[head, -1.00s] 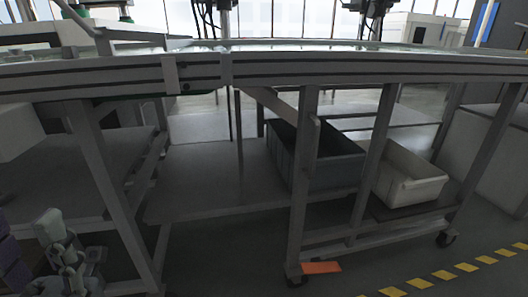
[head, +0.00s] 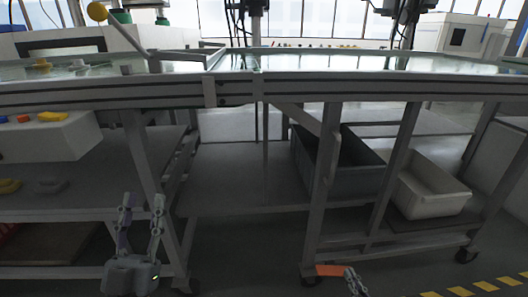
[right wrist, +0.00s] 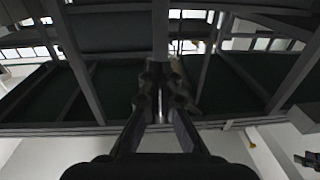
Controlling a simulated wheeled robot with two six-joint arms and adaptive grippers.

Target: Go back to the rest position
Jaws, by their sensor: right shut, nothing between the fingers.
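My left gripper (head: 142,202) is at the lower left of the head view, its two fingers pointing up and standing apart, with nothing between them. It is in front of the table's lower frame. My right gripper (head: 350,271) shows only as a small tip at the bottom edge of the head view. In the right wrist view its fingers (right wrist: 161,72) are closed together with nothing between them, in front of the dark underside of a framed structure.
A long metal-framed table (head: 350,90) with a glossy top spans the head view. Under it stand a dark grey bin (head: 345,180) and a white bin (head: 430,195). A white box (head: 50,137) is at left. An orange marker (head: 329,270) lies by a table leg.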

